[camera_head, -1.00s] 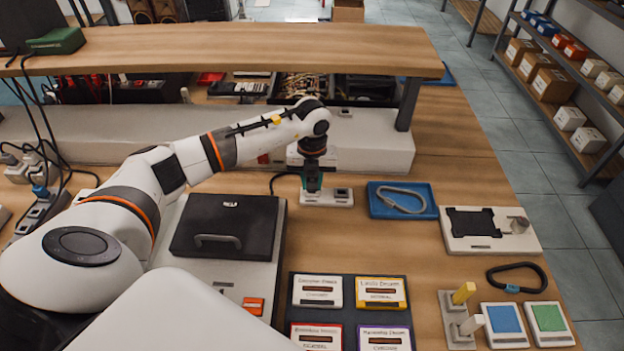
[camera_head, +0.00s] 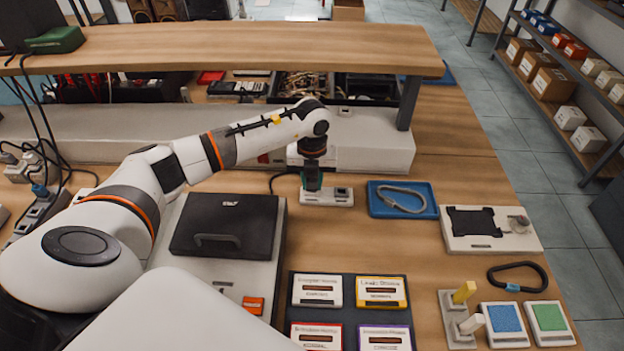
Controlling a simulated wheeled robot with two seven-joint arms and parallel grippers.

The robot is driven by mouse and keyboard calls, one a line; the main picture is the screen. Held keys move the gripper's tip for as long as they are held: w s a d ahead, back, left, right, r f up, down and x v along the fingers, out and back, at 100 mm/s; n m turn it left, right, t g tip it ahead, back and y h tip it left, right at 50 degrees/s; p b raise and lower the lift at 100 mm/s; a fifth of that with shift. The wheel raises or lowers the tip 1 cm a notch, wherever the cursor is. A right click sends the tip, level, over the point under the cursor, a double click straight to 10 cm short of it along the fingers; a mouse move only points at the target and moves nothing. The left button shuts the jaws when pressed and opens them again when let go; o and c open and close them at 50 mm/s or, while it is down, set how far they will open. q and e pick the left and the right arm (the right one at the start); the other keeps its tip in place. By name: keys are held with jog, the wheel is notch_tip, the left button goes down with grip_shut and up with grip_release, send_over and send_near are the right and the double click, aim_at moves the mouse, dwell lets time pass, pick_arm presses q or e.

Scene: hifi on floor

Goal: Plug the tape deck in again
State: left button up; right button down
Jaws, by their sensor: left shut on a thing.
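My left gripper (camera_head: 312,184) points straight down over a small white socket block (camera_head: 340,196) on the bench, in front of the long pale unit. It is shut on a plug with a black cable (camera_head: 280,178) that leads off to the left. The plug is mostly hidden by the fingers, and I cannot tell whether it is seated in the block. The tape deck is probably the pale device with a black lid and handle (camera_head: 226,225) left of centre, partly behind my left arm. My right gripper is not in view.
A blue tray (camera_head: 428,202) with a grey loop (camera_head: 401,199) lies right of the socket block. Several labelled cassettes (camera_head: 381,292) lie in front. A raised shelf (camera_head: 230,48) spans the back. Power strips and cables (camera_head: 41,212) crowd the left. Bare bench lies between the cassettes and socket block.

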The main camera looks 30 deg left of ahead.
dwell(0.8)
pick_arm(q)
jog(key=o, duration=1)
notch_tip(320, 180, up, 17)
jog(key=shift+p, duration=1)
jog(key=shift+f, duration=0.1)
